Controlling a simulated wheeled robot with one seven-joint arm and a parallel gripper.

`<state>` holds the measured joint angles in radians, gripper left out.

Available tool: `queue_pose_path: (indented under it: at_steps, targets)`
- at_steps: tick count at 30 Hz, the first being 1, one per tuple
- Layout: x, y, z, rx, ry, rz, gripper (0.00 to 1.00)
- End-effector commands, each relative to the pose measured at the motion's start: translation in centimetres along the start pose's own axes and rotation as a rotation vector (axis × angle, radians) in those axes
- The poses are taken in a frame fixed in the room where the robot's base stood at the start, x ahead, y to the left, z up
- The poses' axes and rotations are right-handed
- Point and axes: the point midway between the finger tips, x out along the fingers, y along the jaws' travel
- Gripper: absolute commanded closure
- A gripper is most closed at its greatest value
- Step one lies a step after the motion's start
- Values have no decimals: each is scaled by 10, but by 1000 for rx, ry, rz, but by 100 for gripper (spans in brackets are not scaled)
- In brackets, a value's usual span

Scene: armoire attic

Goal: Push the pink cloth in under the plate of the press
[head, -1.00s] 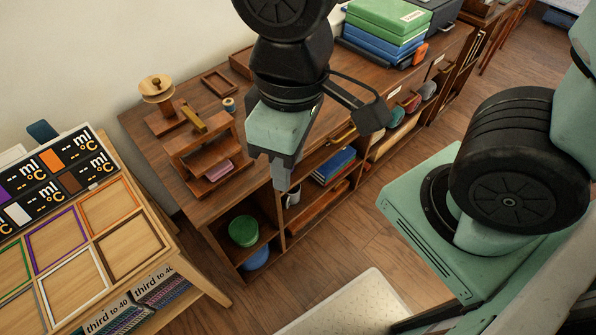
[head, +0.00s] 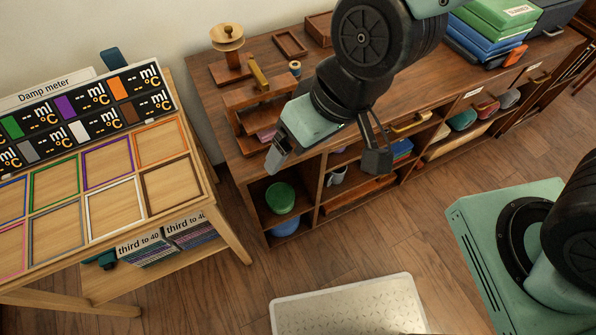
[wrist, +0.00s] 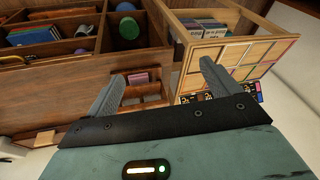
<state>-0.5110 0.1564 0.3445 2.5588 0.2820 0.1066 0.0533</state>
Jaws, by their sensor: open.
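The wooden press (head: 255,98) stands on top of the long sideboard, with a brass-coloured handle above it. The pink cloth (head: 266,134) lies low in the press at its front, partly hidden by my gripper in the head view. In the wrist view the pink cloth (wrist: 140,77) shows as a small folded piece in the press, between the fingers but beyond them. My gripper (head: 277,160) is open and empty, in front of the press and apart from the cloth. Its two spread fingers (wrist: 163,72) show in the wrist view. How far the cloth sits under the plate is unclear.
A wooden spool stand (head: 228,65), a small thread reel (head: 295,68) and an empty wooden tray (head: 290,43) stand behind the press. Shelves below hold a green round item (head: 280,198). A table with coloured frames (head: 115,208) stands left. The floor between is clear.

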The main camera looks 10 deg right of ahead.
Motion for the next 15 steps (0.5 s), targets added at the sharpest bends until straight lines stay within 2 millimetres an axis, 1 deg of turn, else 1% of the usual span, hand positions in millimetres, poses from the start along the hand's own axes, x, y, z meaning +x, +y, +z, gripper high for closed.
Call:
queue_pose_path:
  at_steps: [1, 4, 6, 9, 12, 15]
  targets:
    - [30, -3, -4, 38, 45, -11, 12]
    - [70, -4, -19, 116, 172, -9, 12]
    - [96, -1, -26, 168, 263, 7, 12]
    - [127, 9, -32, 222, 396, 50, 12]
    - [153, 24, -32, 250, 536, 110, 12]
    - [170, 40, -27, 247, 682, 179, 12]
